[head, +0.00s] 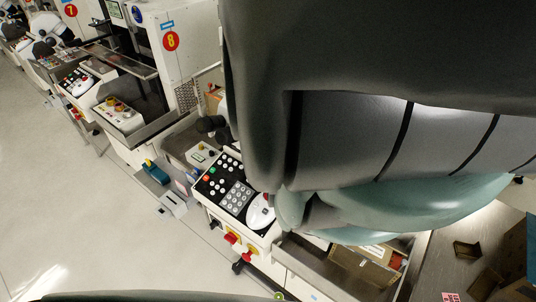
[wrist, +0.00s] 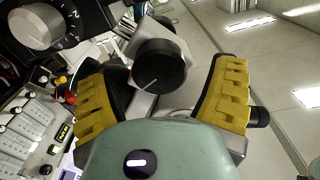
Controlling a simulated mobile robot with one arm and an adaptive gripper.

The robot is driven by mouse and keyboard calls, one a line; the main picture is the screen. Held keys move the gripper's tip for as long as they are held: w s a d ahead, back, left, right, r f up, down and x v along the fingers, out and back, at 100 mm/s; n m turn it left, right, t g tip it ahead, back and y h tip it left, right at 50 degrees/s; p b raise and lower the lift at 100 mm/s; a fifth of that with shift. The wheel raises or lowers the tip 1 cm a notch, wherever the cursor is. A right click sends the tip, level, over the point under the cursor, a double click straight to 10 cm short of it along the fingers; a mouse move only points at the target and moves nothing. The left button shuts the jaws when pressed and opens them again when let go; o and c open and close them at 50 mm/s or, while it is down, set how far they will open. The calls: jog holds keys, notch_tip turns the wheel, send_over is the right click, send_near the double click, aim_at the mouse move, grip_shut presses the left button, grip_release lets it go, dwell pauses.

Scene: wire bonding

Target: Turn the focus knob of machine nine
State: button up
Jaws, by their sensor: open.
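In the wrist view, a round black knob (wrist: 160,66) with a thin white line on its face sits between the fingers of my gripper (wrist: 166,72). It looks like the focus knob. My gripper is open, with a ridged yellow pad on each side of the knob. Clear gaps show beside it, the wider one on the right. In the head view, the nearest machine's control panel (head: 236,193) shows beside my arm. My arm hides the upper part of this machine, its number and the knob there.
A silver dial (wrist: 36,26) with printed numbers is close to the left finger in the wrist view. The machine with the red 8 sign (head: 171,41) stands farther back in the head view. Open boxes (head: 366,264) lie at lower right. The floor (head: 80,190) at left is clear.

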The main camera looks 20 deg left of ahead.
jog(key=shift+w+a, duration=0.1)
jog(key=shift+a, duration=0.2)
jog(key=c, duration=1.2)
